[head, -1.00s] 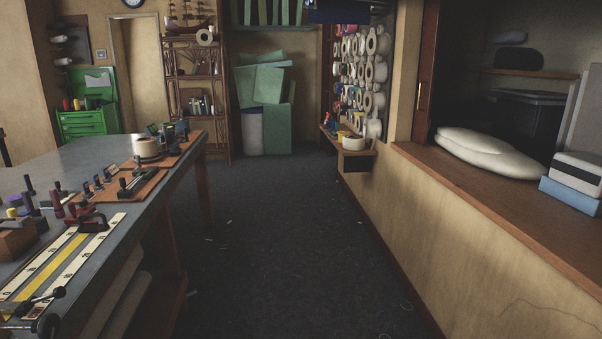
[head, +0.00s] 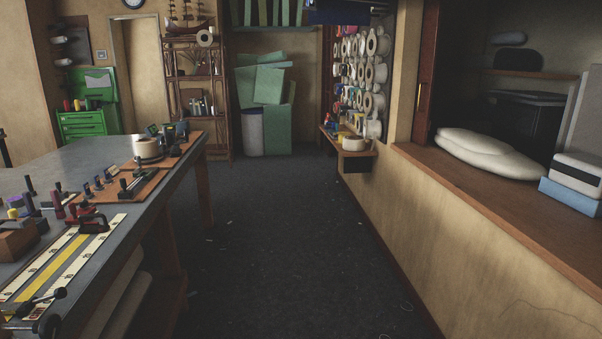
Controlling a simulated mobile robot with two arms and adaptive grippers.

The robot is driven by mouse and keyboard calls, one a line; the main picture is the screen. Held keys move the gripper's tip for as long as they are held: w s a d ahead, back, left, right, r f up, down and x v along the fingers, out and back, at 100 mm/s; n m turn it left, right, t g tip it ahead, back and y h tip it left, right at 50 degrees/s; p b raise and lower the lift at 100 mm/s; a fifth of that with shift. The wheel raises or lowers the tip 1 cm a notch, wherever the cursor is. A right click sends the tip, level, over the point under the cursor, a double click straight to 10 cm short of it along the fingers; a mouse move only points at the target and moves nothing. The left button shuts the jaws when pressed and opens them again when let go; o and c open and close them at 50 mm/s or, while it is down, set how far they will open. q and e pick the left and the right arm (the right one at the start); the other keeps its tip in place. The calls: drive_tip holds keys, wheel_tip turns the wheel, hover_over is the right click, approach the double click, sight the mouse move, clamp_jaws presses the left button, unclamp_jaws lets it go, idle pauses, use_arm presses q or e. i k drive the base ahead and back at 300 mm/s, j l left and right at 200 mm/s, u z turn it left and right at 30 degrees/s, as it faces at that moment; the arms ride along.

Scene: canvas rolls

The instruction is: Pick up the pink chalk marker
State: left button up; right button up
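I cannot make out a pink chalk marker in the head view. Several small tools and marker-like items stand on the grey workbench (head: 80,160) at the left, among them a dark red cylinder (head: 58,205) and a purple-topped piece (head: 14,202). They are too small to identify surely. Neither of my grippers shows in the view.
The dark floor (head: 270,250) is clear down the middle apart from small scraps. A wooden counter (head: 470,195) with white sacks (head: 488,155) runs along the right. A small wall shelf (head: 357,153), a rack (head: 195,90) and a green cabinet (head: 82,124) stand farther back.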

sight(59, 212)
drive_tip(key=j+u, duration=0.4)
drive_tip(key=i+j+u, duration=0.15)
drive_tip(key=u, duration=0.25)
drive_tip(key=i+j+u, duration=0.15)
drive_tip(key=u, duration=0.25)
drive_tip(key=j, duration=0.1)
